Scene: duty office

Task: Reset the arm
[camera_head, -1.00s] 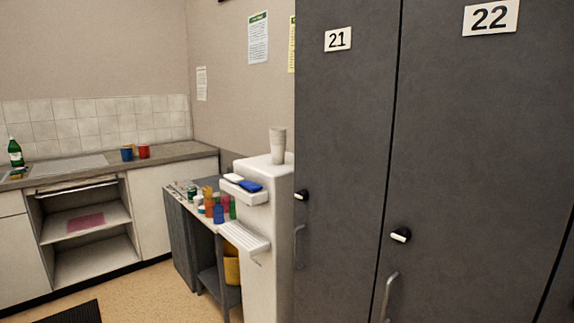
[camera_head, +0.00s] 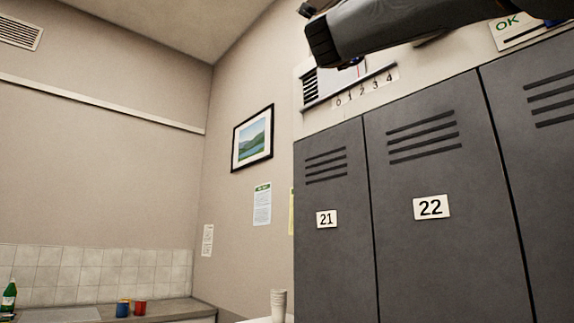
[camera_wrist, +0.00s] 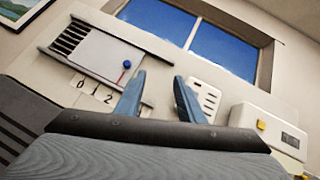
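My arm (camera_head: 400,28) reaches across the top right of the head view, in front of the wall above the dark lockers. In the wrist view my gripper (camera_wrist: 160,77) shows two blue-grey fingers with a clear gap between them and nothing held. Behind the fingers is a wall with a pale panel (camera_wrist: 98,52) that carries a blue knob (camera_wrist: 127,64) and a number strip. The left finger overlaps part of this strip in the picture. I cannot tell how far the fingers are from the wall.
Lockers 21 (camera_head: 335,260) and 22 (camera_head: 440,270) fill the right. The wrist view shows a window (camera_wrist: 222,47), a slotted white plate (camera_wrist: 207,98) and a white box (camera_wrist: 270,128) with a yellow button. A framed picture (camera_head: 252,138) hangs left of the lockers. A counter (camera_head: 175,309) stands lower left.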

